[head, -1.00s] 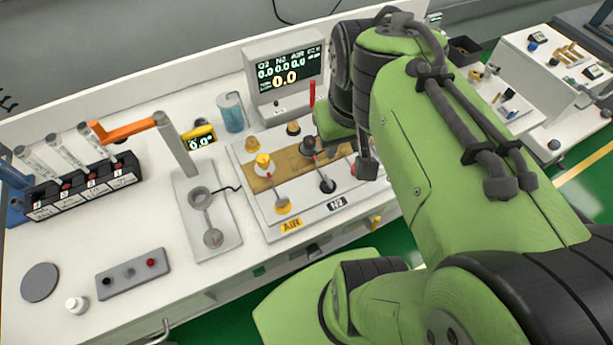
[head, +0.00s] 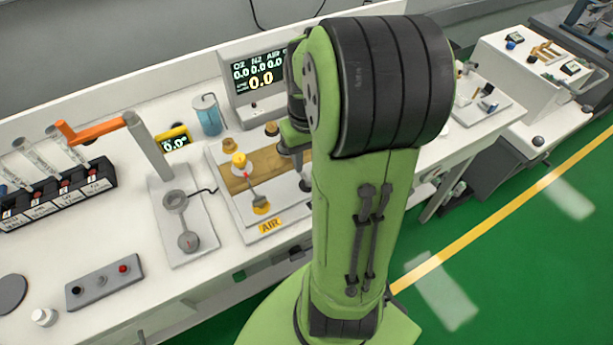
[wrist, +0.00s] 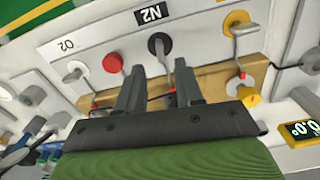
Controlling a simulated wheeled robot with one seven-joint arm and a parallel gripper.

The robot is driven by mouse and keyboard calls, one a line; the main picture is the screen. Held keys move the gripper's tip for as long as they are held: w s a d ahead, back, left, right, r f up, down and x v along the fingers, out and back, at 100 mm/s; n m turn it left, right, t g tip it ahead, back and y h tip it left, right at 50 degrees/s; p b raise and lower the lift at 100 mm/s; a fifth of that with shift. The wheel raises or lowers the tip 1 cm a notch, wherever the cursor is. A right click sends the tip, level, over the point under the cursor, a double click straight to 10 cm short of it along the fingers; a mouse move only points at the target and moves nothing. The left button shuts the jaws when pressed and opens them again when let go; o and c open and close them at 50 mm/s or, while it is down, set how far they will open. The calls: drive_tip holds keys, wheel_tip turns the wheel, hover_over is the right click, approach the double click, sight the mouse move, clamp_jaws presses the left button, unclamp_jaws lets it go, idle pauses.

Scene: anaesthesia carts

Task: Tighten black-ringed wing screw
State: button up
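In the wrist view, a black ring (wrist: 159,43) sits on the white panel beside the N2 label (wrist: 149,13). A grey metal handle (wrist: 168,68) runs from it toward the wooden strip. My gripper (wrist: 157,76) reaches over the strip with its two dark fingers apart, one on each side of the handle's lower end. I cannot tell whether either finger touches it. The gripper body hides what lies behind the fingers. In the head view my arm covers most of the N2 side of the panel.
A yellow-ringed handle (wrist: 236,22) and a yellow knob (wrist: 249,96) stand to the right in the wrist view. A red knob (wrist: 111,62) and the O2 label (wrist: 67,45) are to the left. A display (head: 258,72) stands behind the panel. Several labelled tubes (head: 75,190) stand farther left.

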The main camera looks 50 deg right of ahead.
sight(308, 176)
wheel_tip(308, 176, down, 6)
drive_tip(key=shift+r+b, duration=0.2)
drive_tip(key=shift+b, duration=0.5)
clamp_jaws()
